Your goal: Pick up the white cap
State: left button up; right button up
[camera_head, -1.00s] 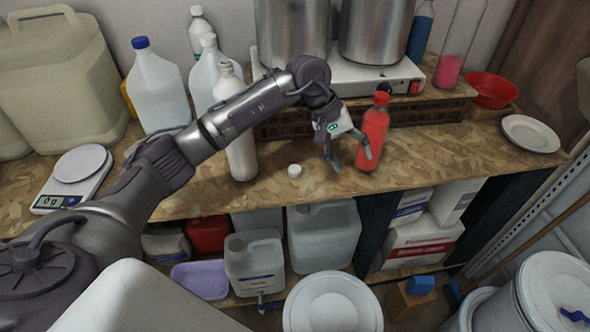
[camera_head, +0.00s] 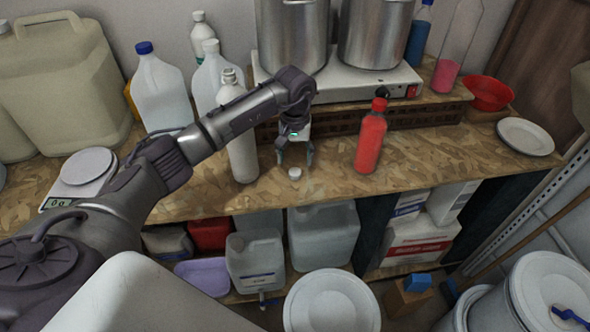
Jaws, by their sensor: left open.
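The white cap (camera_head: 295,173) is a small round piece lying on the wooden worktop. It sits near the front edge, to the right of a tall white bottle (camera_head: 242,140). My left gripper (camera_head: 295,161) is open and points down, just above and behind the cap in the picture. Its two fingers are spread to the left and right of the cap's position, and nothing is between them. I cannot tell the exact height of the fingertips over the worktop. My right gripper is not in view.
A red bottle (camera_head: 371,137) stands to the right of the gripper. Behind are a white hot plate (camera_head: 395,80) with steel pots (camera_head: 293,35). A scale (camera_head: 88,168) and jugs (camera_head: 160,90) stand at left.

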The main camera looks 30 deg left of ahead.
aim_at(295, 171)
pick_arm(q)
notch_tip(295, 171, down, 4)
jog(key=shift+d+r+p, duration=0.1)
jog(key=shift+r+p, duration=0.05)
jog(key=shift+p, duration=0.95)
jog(key=shift+f, duration=0.45)
jog(key=shift+c, duration=0.2)
jog(key=c, duration=0.8)
jog(key=shift+o, duration=0.2)
jog(key=shift+r, duration=0.1)
